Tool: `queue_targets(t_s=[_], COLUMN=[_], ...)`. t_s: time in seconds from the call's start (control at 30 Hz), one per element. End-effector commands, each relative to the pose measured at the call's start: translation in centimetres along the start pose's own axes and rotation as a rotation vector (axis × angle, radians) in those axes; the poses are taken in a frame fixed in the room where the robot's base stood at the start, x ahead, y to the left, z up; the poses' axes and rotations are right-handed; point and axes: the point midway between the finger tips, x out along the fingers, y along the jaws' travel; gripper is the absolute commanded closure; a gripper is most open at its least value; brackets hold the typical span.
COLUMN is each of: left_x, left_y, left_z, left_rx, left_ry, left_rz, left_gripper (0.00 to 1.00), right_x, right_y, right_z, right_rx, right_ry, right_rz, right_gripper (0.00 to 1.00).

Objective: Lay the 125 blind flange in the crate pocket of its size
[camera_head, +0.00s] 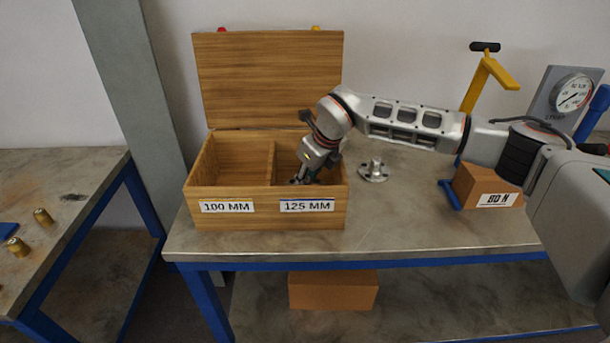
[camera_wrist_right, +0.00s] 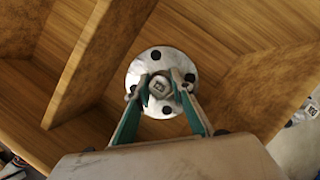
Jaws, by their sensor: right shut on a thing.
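The wooden crate (camera_head: 268,211) stands on the bench with its lid up, split by a divider into a pocket labelled 100 MM (camera_head: 227,206) and a pocket labelled 125 MM (camera_head: 307,206). My right gripper (camera_head: 300,179) reaches down into the 125 MM pocket. In the right wrist view the right gripper (camera_wrist_right: 161,90) is shut on the central knob of a round grey blind flange (camera_wrist_right: 145,66) with dark bolt holes. The flange is inside the pocket, right of the divider (camera_wrist_right: 100,62); whether it touches the floor I cannot tell. My left gripper is not in view.
A second metal flange (camera_head: 374,172) lies on the bench right of the crate. A yellow-handled stand (camera_head: 476,85), a brown block marked 80 N (camera_head: 487,187) and a gauge (camera_head: 573,92) stand farther right. Brass fittings (camera_head: 43,216) are on the left table.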

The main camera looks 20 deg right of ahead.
Motion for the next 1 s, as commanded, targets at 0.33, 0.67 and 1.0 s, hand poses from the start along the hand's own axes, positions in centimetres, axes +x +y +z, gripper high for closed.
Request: queue_targets(t_s=[0.33, 0.67, 1.0], left_x=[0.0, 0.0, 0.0], left_y=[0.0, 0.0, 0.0], left_z=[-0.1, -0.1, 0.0], left_rx=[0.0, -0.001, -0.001], left_ry=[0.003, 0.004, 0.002], left_rz=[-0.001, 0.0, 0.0], left_gripper=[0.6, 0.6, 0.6], right_x=[0.2, 0.2, -4.4], right_y=[0.0, 0.0, -0.1], right_z=[-0.1, -0.1, 0.1], right_rx=[0.0, 0.0, -0.001], right_ry=[0.001, 0.001, -0.003], right_rz=[0.0, 0.0, 0.0], right_gripper=[0.61, 0.61, 0.61])
